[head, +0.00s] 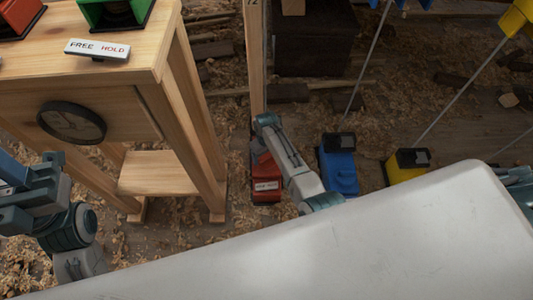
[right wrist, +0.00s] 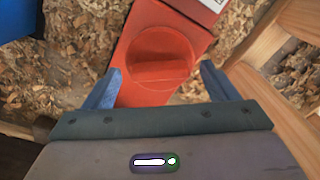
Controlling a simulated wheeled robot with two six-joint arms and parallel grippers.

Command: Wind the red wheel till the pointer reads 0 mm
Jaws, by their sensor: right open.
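The red wheel (right wrist: 160,55) is a round red knob with a raised bar across it, on top of a red block. In the right wrist view it lies between and ahead of my right gripper's fingers (right wrist: 162,88), which are spread and apart from each other. I cannot tell if they touch it. In the head view the red block (head: 266,196) stands on the floor, with my right arm over it hiding the wheel. My left gripper (head: 18,190) is at the left edge, partly cut off; its jaw gap is unclear. No pointer reading is legible.
A wooden bench (head: 150,75) stands left of the red block, with a FREE/HOLD sign (head: 97,49) and a round dark dial (head: 72,122). A blue block (head: 339,168) and a yellow block (head: 408,168) stand to the right. A pale hull (head: 380,245) fills the foreground.

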